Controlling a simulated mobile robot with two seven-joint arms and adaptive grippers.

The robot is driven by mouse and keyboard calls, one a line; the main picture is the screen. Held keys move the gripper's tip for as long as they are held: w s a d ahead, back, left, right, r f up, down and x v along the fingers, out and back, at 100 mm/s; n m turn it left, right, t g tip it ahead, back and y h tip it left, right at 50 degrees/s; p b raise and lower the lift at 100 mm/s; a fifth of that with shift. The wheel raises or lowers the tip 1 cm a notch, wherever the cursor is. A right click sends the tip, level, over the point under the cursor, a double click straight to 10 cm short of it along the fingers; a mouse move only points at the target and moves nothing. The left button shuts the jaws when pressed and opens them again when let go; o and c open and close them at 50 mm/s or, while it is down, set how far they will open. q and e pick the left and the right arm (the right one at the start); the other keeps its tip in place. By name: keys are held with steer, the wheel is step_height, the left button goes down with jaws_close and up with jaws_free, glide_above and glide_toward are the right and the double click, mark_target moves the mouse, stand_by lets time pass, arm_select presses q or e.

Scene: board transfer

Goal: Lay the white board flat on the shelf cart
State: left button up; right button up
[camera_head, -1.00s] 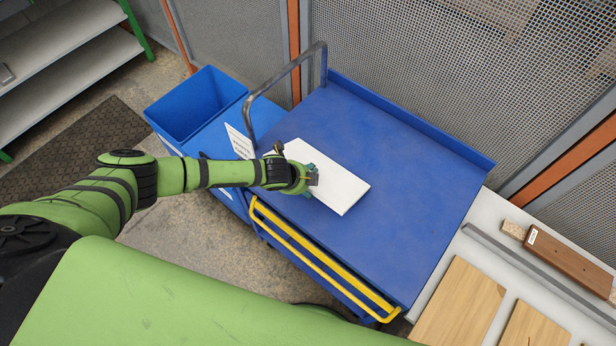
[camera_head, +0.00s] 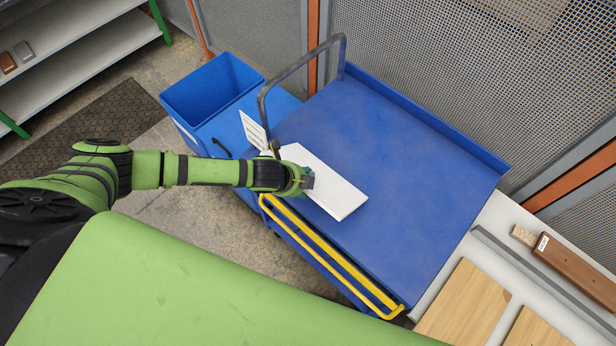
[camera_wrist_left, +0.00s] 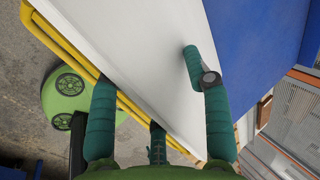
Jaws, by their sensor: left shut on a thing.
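The white board (camera_head: 338,190) is over the near left part of the blue shelf cart's top (camera_head: 420,150), beside the upright grey handle. It looks roughly level. I cannot tell whether it touches the cart or is held just above it. My left gripper (camera_head: 308,182) is shut on the board's near left edge. In the left wrist view the board (camera_wrist_left: 140,45) fills the middle, with one green finger of my gripper (camera_wrist_left: 175,95) across its face. The other fingers are partly hidden at its edge. My right gripper is not in view.
A blue bin (camera_head: 215,95) stands left of the cart. A yellow bar (camera_head: 325,255) runs along the cart's near side. A pale table with wooden boards (camera_head: 462,305) is at the right. The cart's right and far top is clear.

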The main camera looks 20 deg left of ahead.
arm_select(q)
steer(key=shift+s, duration=0.1)
steer(key=shift+s+a+r, duration=0.3)
steer(key=shift+s+r, duration=0.05)
steer(key=shift+s, duration=0.35)
steer(key=shift+s+a+r, duration=0.3)
steer(key=shift+s+r, duration=0.05)
steer(key=shift+s, duration=0.3)
steer(key=o, duration=0.6)
steer(key=shift+w, duration=0.1)
steer(key=shift+s+a+r, duration=0.1)
steer(key=shift+s+r, duration=0.15)
steer(key=shift+r, duration=1)
steer(key=shift+s+a+r, duration=0.1)
steer(key=shift+s+r, duration=0.1)
steer(key=shift+r, duration=1.1)
steer(key=shift+s+a+r, duration=0.1)
steer(key=shift+s+r, duration=0.15)
steer(key=shift+r, duration=1)
steer(key=shift+d, duration=0.1)
